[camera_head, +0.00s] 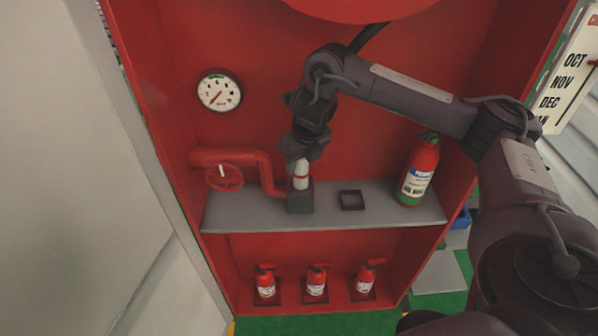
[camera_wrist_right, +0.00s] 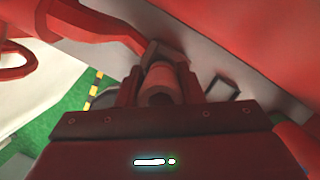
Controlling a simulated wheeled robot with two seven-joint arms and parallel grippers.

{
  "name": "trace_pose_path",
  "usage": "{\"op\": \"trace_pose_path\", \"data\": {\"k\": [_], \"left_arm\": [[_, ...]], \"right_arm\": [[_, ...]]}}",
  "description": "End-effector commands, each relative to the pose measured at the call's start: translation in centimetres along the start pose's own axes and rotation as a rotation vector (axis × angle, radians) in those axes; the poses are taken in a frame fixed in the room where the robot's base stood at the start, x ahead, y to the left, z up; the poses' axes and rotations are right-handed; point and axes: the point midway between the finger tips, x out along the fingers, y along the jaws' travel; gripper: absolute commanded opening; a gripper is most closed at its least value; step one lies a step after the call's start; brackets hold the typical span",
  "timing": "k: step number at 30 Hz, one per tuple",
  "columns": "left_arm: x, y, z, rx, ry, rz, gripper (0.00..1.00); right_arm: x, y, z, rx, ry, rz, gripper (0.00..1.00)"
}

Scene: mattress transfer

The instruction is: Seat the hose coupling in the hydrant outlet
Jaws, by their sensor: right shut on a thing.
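The hose coupling (camera_head: 301,174), white with a red band, stands upright at the dark grey hydrant outlet block (camera_head: 300,201) on the grey shelf. Its lower end meets the top of the block, and I cannot tell how deep it sits. My right gripper (camera_head: 303,157) comes from above and is shut on the coupling's upper part. In the right wrist view the coupling's round end (camera_wrist_right: 159,87) shows between the two fingers. My left gripper is not in view.
A red pipe with a valve wheel (camera_head: 224,177) runs left of the block. An empty dark square holder (camera_head: 351,200) lies right of it, then a large extinguisher (camera_head: 418,170). Several small extinguishers (camera_head: 316,282) stand below. A gauge (camera_head: 219,92) is on the back wall.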

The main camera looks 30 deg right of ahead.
Motion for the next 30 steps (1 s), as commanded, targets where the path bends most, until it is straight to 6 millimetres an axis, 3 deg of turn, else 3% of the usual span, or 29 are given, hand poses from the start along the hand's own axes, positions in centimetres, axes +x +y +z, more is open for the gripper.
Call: {"op": "trace_pose_path", "data": {"k": [6,16,17,21,30], "left_arm": [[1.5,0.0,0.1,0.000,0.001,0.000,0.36],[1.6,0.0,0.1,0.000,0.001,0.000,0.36],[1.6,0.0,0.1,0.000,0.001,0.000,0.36],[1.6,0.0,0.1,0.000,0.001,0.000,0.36],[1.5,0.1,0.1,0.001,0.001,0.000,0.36]], "right_arm": [[3.0,0.1,-0.9,0.000,0.003,0.002,0.02],[3.3,0.0,-0.9,0.000,-0.001,0.000,0.02],[3.3,0.0,-1.0,0.000,0.001,0.000,0.36],[3.3,0.0,-1.0,0.000,0.001,0.000,0.55],[3.1,0.0,-0.9,0.000,0.000,0.000,0.56]]}}
